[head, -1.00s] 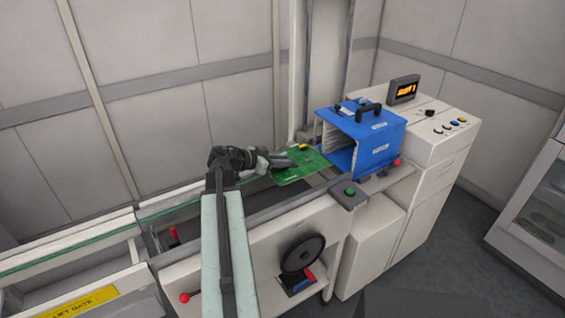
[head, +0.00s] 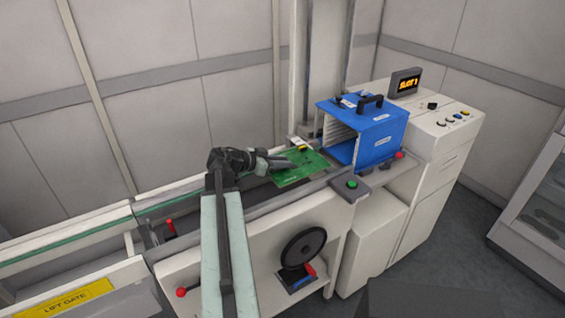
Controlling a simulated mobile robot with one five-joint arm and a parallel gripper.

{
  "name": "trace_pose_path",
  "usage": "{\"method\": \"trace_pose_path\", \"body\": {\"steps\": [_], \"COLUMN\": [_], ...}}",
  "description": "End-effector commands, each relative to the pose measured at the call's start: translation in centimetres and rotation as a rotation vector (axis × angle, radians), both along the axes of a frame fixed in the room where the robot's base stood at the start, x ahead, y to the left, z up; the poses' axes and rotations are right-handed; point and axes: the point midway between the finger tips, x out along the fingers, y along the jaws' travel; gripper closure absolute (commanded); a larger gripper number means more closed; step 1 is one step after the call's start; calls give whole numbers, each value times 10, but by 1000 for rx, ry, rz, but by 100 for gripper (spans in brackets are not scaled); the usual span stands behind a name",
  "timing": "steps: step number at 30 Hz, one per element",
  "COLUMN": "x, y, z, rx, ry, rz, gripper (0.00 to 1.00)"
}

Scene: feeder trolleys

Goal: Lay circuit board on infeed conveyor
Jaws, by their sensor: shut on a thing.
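The green circuit board (head: 303,171) shows in the head view, just left of the open blue magazine box. It looks roughly level, over or on the conveyor; I cannot tell whether it touches the rails. My gripper (head: 279,163) is shut on the board's left edge. The infeed conveyor (head: 192,207) runs from the lower left towards the blue box, with a green belt line (head: 95,232) along its left section. My arm hides part of the conveyor.
The blue magazine (head: 378,143) stands open towards the board, with a black handle on top. A white machine (head: 440,125) with a lit display (head: 407,85) is behind it. A green button (head: 352,184), a black handwheel (head: 303,247) and a yellow-labelled lift gate (head: 65,301) are along the front.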

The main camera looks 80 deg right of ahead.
Motion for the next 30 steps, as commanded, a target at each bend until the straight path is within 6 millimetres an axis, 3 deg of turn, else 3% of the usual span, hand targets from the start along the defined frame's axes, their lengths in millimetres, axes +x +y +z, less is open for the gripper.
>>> {"method": "trace_pose_path", "body": {"steps": [16,30], "x": [0,1], "y": [0,0], "z": [-21,-20], "rx": [0,0], "ry": [1,1], "rz": [1,1], "gripper": [100,100]}}
